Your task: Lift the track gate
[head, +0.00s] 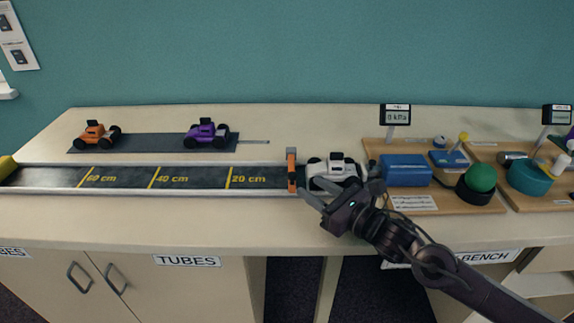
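A white toy car (333,171) sits just right of the gate, partly hidden by my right gripper. My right gripper (311,188) comes in from the lower right, its fingers pointing left towards the gate's lower part. Its fingers look apart with nothing between them. Whether a fingertip touches the gate or the car I cannot tell. My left gripper is not in view.
An orange car (97,134) and a purple car (206,133) stand on a dark strip (155,143) behind the track. A wooden board (440,204) with a blue box (405,170) and a green dome (481,177) lies to the right. The counter front (200,220) is clear.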

